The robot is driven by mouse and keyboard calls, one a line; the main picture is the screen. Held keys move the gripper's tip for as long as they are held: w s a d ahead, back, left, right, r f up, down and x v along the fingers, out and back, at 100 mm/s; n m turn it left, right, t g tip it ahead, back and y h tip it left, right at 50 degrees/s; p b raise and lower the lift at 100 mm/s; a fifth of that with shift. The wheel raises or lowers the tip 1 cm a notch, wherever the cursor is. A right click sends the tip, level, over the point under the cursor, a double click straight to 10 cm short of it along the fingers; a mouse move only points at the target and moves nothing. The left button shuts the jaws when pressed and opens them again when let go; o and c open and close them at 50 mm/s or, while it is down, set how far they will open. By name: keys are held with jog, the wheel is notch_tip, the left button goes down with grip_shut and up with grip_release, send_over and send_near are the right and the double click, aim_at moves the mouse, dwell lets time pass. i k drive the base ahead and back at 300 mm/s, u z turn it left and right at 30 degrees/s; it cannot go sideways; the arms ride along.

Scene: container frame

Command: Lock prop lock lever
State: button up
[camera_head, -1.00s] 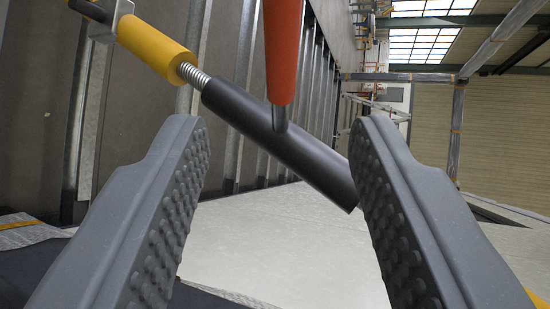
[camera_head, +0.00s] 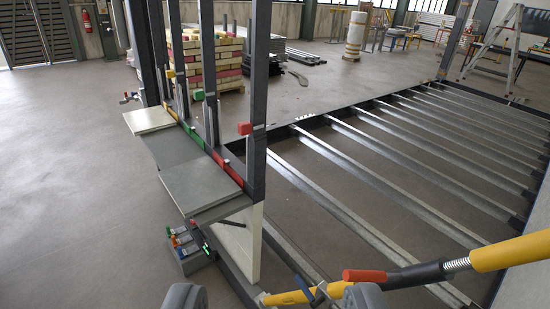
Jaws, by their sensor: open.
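The prop at the lower right has a yellow cylinder (camera_head: 510,252), a bare spring (camera_head: 456,265) and a black sleeve (camera_head: 415,275). A red-handled lever (camera_head: 365,276) stands out from the black sleeve and points left. Further left the prop continues as a yellow bar (camera_head: 290,298) with a small dark blue piece on it. My gripper (camera_head: 273,297) shows only as two grey rounded fingertips at the bottom edge. The fingertips are wide apart with nothing held between them. The right fingertip overlaps the prop in the picture, below the red handle; I cannot tell the distance between them.
A steel floor frame with several cross beams (camera_head: 400,155) fills the right. Upright dark posts (camera_head: 259,100) and grey platforms (camera_head: 200,185) stand left of centre. A small control box (camera_head: 187,248) sits beside them. Stacked blocks (camera_head: 215,60) are behind. Open floor (camera_head: 70,190) lies left.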

aim_at(315, 304)
jog(key=z, duration=1.25)
jog(key=k, duration=0.55)
jog(key=u, duration=0.5)
jog(key=i, duration=1.3)
jog(key=u, duration=0.5)
